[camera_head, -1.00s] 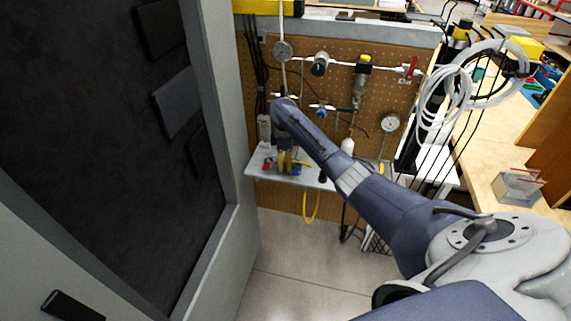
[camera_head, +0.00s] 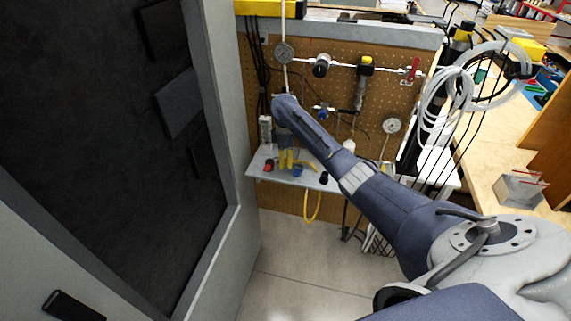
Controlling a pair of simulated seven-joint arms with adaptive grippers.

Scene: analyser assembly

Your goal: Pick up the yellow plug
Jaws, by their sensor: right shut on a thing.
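My right gripper (camera_head: 287,160) hangs at the end of my blue-grey right arm, small and far off, just above the grey shelf (camera_head: 315,182) below the pegboard. It is shut on the yellow plug (camera_head: 290,160), which shows only as small yellow bits at the fingertips. A yellow cable (camera_head: 311,207) runs by the gripper and hangs in a loop below the shelf edge. My arm and wrist hide part of the plug and shelf. My left gripper is not in view.
A red part (camera_head: 267,168), a blue part (camera_head: 298,171) and a black part (camera_head: 324,178) sit on the shelf near the gripper. The pegboard (camera_head: 400,85) behind carries gauges and valves. A large grey cabinet (camera_head: 222,240) stands close on the left.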

